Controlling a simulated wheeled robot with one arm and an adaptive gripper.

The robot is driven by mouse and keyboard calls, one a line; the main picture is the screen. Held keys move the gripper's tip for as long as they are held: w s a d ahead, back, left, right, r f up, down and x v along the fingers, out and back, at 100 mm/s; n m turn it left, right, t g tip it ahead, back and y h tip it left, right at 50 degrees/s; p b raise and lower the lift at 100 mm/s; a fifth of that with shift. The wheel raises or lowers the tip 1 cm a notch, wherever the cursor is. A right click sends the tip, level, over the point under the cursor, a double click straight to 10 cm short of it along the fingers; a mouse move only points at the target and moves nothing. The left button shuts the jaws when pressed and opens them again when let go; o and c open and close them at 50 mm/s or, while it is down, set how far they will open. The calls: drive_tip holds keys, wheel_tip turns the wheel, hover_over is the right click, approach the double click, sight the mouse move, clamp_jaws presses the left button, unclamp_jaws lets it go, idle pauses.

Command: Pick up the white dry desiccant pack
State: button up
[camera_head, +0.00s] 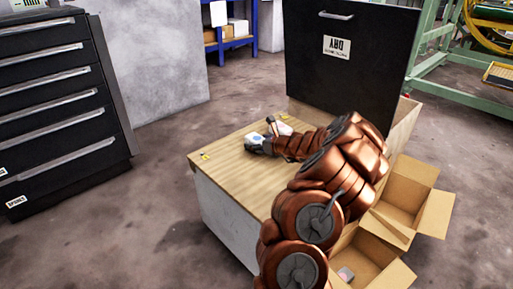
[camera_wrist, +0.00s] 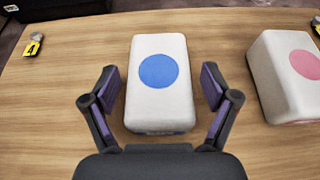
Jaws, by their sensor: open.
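A white pack with a blue dot (camera_wrist: 160,110) lies on the wooden table top, between the two fingers of my gripper (camera_wrist: 161,78) in the wrist view. The fingers are open, one on each side, with a narrow gap visible at each side. The same pack (camera_head: 257,138) shows small at the gripper in the head view. A second white pack with a pink dot (camera_wrist: 277,80) lies to the right of the gripper. No word on the packs themselves is legible, so I cannot read which is marked dry.
Yellow tags (camera_wrist: 33,45) lie on the wooden table (camera_head: 225,165). A black bin labelled DRY (camera_head: 350,85) stands behind. Open cardboard boxes (camera_head: 436,213) sit right of my arm.

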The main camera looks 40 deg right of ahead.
drive_tip(key=shift+w, duration=0.1)
drive_tip(key=c, duration=1.3)
